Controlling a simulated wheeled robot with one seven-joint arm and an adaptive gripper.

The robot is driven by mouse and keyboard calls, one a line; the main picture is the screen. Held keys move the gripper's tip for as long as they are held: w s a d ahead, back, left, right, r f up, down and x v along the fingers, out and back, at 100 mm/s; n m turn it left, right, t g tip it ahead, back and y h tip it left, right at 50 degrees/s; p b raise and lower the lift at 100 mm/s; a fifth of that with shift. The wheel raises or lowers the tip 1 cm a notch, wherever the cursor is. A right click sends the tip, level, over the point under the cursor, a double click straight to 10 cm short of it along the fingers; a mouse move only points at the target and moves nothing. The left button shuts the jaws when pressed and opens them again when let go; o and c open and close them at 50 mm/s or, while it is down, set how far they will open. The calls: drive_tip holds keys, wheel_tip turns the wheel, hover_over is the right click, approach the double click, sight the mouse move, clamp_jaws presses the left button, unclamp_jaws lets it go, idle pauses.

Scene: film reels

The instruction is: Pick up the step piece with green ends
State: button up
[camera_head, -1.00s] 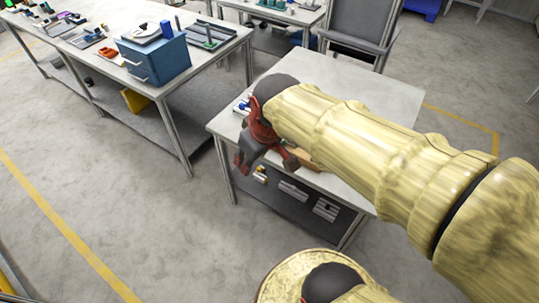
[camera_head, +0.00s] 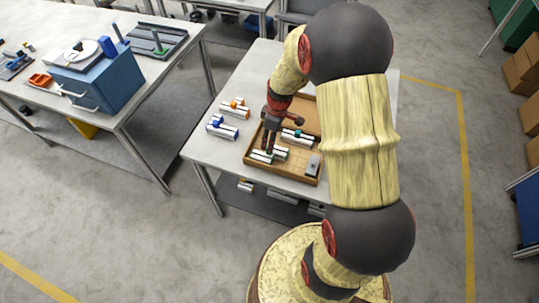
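A pale metal step piece with green marks (camera_head: 262,157) lies in the front left part of the wooden tray (camera_head: 248,163). A second pale piece with a teal-green part (camera_head: 303,140) lies farther back in the tray. I cannot tell clearly which of the two has green ends. My gripper (camera_head: 283,136) is over the tray, pointing down. I see nothing held. Contact with a piece cannot be made out, and the fingers partly cover the pieces.
A grey block (camera_head: 313,166) is at the tray's front right. An orange-marked piece (camera_head: 235,108) and a blue-marked piece (camera_head: 221,129) lie on the table (camera_head: 203,150) left of the tray. A blue cabinet (camera_head: 110,85) stands on another bench. My arm hides the table's right side.

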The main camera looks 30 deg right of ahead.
sight(279, 153)
wheel_tip(279, 153, down, 4)
drive_tip(key=shift+a+f+b, duration=0.1)
drive_tip(key=shift+b, duration=0.4)
drive_tip(key=shift+f, duration=0.45)
clamp_jaws()
drive_tip(key=shift+r, duration=0.1)
idle(0.3)
